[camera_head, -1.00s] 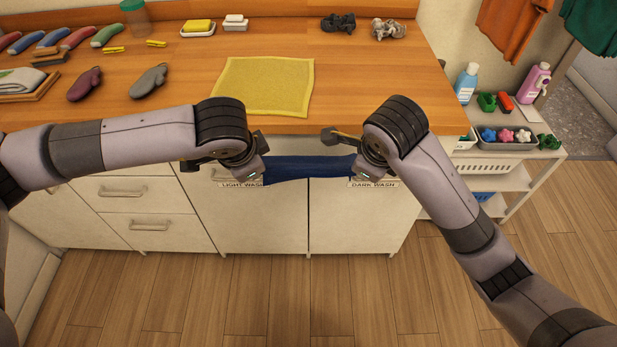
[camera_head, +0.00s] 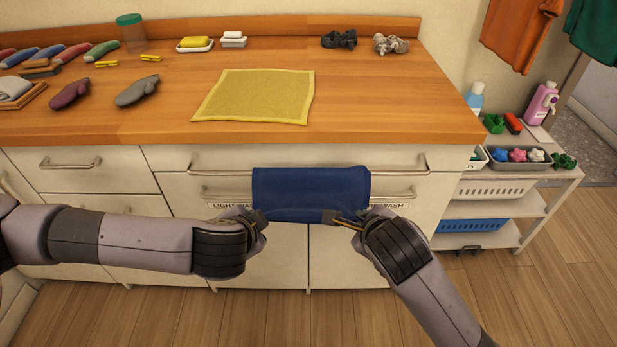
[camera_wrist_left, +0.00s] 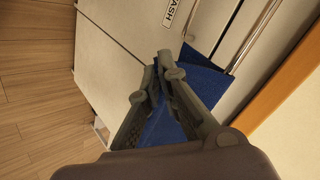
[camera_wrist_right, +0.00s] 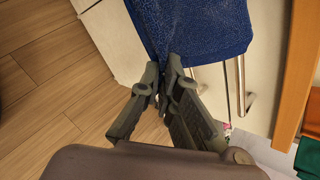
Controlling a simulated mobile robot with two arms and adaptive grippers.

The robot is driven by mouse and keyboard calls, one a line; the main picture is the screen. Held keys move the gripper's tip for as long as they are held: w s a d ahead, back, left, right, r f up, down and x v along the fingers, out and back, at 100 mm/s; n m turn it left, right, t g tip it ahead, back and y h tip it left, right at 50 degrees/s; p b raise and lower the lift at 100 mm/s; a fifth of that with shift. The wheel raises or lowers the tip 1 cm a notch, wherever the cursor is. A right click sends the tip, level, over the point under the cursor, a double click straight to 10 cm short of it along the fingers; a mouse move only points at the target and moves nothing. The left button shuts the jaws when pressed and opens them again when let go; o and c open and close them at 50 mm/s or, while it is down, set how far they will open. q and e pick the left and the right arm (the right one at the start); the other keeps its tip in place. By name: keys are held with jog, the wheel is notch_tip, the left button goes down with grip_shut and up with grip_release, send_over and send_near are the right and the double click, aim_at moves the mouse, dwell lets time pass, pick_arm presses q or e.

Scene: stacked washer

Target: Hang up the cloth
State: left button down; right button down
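The blue cloth (camera_head: 311,188) lies across the upper metal rail (camera_head: 215,171) on the cabinet front and hangs down in front of the lower rail (camera_head: 215,194). Its top edge is level with the upper rail, which it hides there. My left gripper (camera_head: 256,215) is shut on the cloth's lower left corner; in the left wrist view blue cloth (camera_wrist_left: 160,130) also shows between its fingers. My right gripper (camera_head: 342,217) is at the lower right corner, its fingertips (camera_wrist_right: 166,75) closed together on the cloth's edge.
A yellow cloth (camera_head: 256,96) lies flat on the wooden counter (camera_head: 400,110). A white shelf cart (camera_head: 490,207) is on the right. The floor before the cabinet is clear.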

pick_arm(q)
jog(key=shift+w, duration=0.1)
pick_arm(e)
jog(key=shift+w, duration=0.1)
pick_arm(q)
jog(key=c, duration=1.6)
grip_release()
pick_arm(e)
jog(key=c, duration=1.6)
grip_release()
pick_arm(q)
jog(key=shift+f, duration=0.1)
pick_arm(e)
jog(key=shift+s+f, duration=0.1)
jog(key=shift+s, duration=0.1)
